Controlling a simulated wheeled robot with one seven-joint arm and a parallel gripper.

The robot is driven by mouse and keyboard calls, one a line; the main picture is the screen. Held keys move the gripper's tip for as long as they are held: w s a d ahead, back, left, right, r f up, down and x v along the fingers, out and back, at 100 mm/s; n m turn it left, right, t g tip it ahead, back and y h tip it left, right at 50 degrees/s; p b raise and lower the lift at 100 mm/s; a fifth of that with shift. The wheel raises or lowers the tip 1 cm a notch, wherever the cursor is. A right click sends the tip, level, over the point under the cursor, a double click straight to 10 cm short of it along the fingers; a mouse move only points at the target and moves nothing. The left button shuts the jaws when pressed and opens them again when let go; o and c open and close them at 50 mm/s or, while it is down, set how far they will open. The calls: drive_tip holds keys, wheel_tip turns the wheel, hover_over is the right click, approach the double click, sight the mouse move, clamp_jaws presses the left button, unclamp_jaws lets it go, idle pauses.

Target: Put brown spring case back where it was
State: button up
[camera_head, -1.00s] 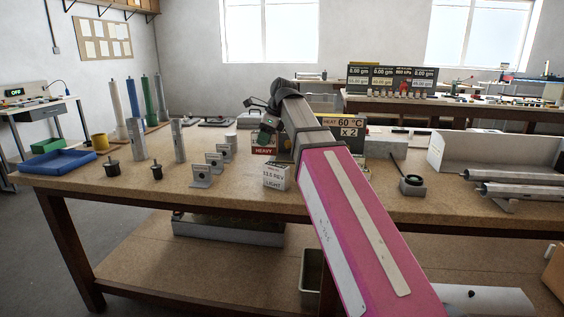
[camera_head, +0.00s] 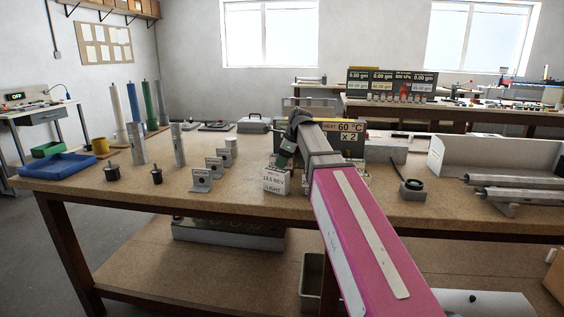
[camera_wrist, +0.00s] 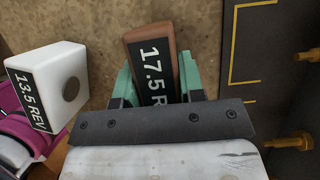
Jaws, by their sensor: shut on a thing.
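The brown spring case (camera_wrist: 137,41), with a dark "17.5 REV" label, sits between the green fingers of my gripper (camera_wrist: 157,75) in the wrist view. The gripper is shut on it, above or at the tan tabletop; I cannot tell whether the case touches it. In the head view my gripper (camera_head: 284,153) is behind the white spring case (camera_head: 276,181), and the brown case is largely hidden. The white case, labelled "13.5 REV", stands left of the brown one in the wrist view (camera_wrist: 58,78).
A dark box (camera_head: 351,137) marked "HEAT 60 °C" stands close behind and right of my gripper; its yellow-lined surface is at the right in the wrist view. Grey brackets (camera_head: 203,180) stand to the left. A small black holder (camera_head: 412,190) is to the right.

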drive_tip(key=shift+f, duration=0.15)
drive_tip(key=o, duration=1.1)
drive_tip(key=shift+o, duration=0.2)
drive_tip(key=v, duration=1.2)
drive_tip(key=shift+s+a, duration=0.1)
drive_tip(key=shift+s, duration=0.1)
